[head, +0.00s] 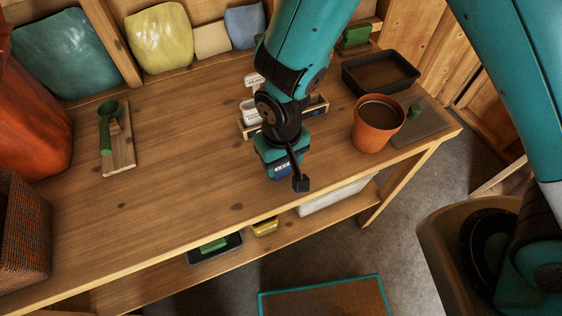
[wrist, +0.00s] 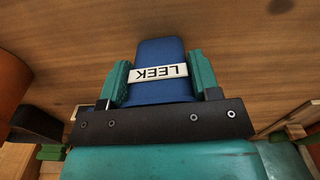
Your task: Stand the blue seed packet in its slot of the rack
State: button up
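The blue seed packet (wrist: 157,52) is between the two teal fingers of my gripper (wrist: 160,78) in the wrist view. Its white label reads LEEK, upside down in that view. In the head view my gripper (head: 280,160) is over the bench, in front of the rack, and the blue packet (head: 282,171) shows small at its tip. The wooden rack (head: 317,106) stands behind my gripper, partly hidden by my arm. A white packet (head: 250,112) stands in its left part. The rack's middle is hidden.
A terracotta pot (head: 378,122) and a black tray (head: 380,72) stand right of the rack. A green scoop (head: 106,130) lies on a board at left. A wicker basket (head: 22,230) is at the left edge. The bench middle is clear.

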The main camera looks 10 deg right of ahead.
jog(key=shift+r+p, duration=2.05)
jog(key=shift+r, duration=0.45)
